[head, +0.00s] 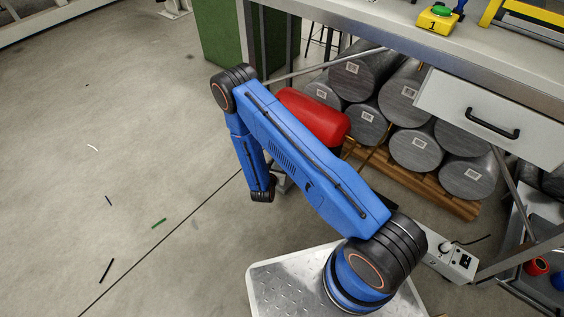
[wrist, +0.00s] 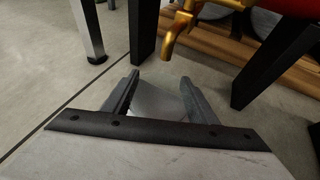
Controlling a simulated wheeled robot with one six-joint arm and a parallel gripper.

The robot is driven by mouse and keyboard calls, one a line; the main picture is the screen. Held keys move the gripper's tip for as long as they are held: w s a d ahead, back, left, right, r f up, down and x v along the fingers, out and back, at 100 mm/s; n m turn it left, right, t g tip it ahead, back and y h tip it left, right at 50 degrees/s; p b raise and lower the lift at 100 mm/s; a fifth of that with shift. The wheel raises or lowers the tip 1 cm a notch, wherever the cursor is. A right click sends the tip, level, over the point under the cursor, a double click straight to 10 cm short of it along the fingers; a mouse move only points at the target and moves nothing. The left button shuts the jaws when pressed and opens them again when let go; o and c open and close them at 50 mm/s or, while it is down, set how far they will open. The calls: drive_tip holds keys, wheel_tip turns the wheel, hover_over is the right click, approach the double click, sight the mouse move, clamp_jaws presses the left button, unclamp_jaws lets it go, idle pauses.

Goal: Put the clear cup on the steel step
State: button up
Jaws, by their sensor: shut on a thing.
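My gripper (wrist: 160,82) shows in the wrist view with its two grey fingers a cup's width apart. A pale, see-through thing, which looks like the clear cup (wrist: 157,105), sits between the fingers and is held by them. Its outline is faint, and its rim and base are hard to make out. In the head view my gripper is mostly hidden behind my arm, in front of the red tank, and the cup cannot be made out there. I cannot pick out the steel step with certainty in either view.
A red tank (head: 313,116) stands on black legs (wrist: 274,62), with a brass tap (wrist: 177,32) just beyond my gripper. Grey cylinders (head: 416,149) lie on a wooden pallet (head: 440,197) under the workbench (head: 345,22). The concrete floor at left is mostly open, with small scraps.

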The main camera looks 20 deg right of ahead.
drive_tip(key=w+d, duration=0.2)
drive_tip(key=w, duration=0.1)
drive_tip(key=shift+w+d, duration=0.1)
drive_tip(key=shift+w, duration=0.1)
drive_tip(key=shift+w+d+f, duration=0.15)
drive_tip(key=shift+w+f, duration=0.05)
drive_tip(key=shift+f, duration=1.6)
drive_tip(key=o, duration=1.1)
drive_tip(key=shift+f, duration=0.1)
